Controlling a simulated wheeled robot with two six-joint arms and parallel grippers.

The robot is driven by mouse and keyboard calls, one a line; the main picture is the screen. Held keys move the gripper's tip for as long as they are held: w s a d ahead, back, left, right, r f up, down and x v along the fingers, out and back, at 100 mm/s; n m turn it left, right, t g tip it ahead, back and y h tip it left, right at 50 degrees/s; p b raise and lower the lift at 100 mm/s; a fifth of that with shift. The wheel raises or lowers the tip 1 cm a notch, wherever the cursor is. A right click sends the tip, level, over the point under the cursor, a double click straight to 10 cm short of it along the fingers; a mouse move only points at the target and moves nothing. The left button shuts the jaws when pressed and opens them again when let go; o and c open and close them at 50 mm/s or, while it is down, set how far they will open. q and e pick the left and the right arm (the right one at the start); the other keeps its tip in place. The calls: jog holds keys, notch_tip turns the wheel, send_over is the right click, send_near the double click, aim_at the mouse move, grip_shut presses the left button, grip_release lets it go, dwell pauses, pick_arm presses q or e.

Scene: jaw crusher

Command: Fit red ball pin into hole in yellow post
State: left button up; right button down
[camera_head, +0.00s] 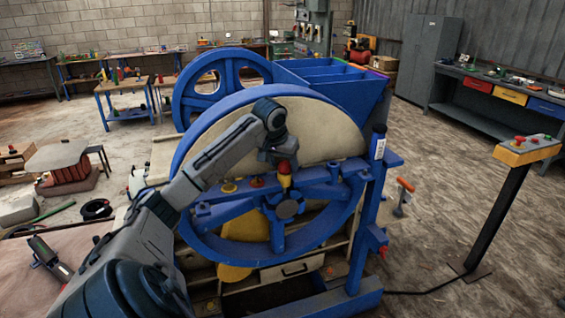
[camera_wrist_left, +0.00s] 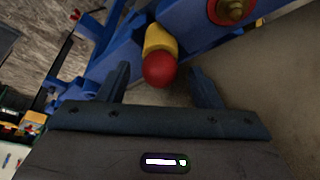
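The red ball of the pin (camera_head: 285,166) sits at the end of the yellow post (camera_head: 286,182) on the blue wheel frame in the head view. In the left wrist view the red ball (camera_wrist_left: 159,70) covers the near end of the yellow post (camera_wrist_left: 159,39), so the hole and any pin shaft are hidden. My left gripper (camera_wrist_left: 159,80) is open, with the ball between its two fingertips and a visible gap on each side. In the head view my left gripper (camera_head: 279,155) is just above the ball. My right gripper is not in view.
The big blue wheel (camera_head: 205,240) and its frame stand close around my left gripper. A red round part with a brass nut (camera_wrist_left: 231,10) is near the post.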

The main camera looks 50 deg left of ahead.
pick_arm(q)
jog(key=b+v, duration=0.2)
jog(key=v, duration=0.8)
jog(key=shift+r+b, duration=0.4)
jog(key=shift+s+d, duration=0.1)
dwell(0.3)
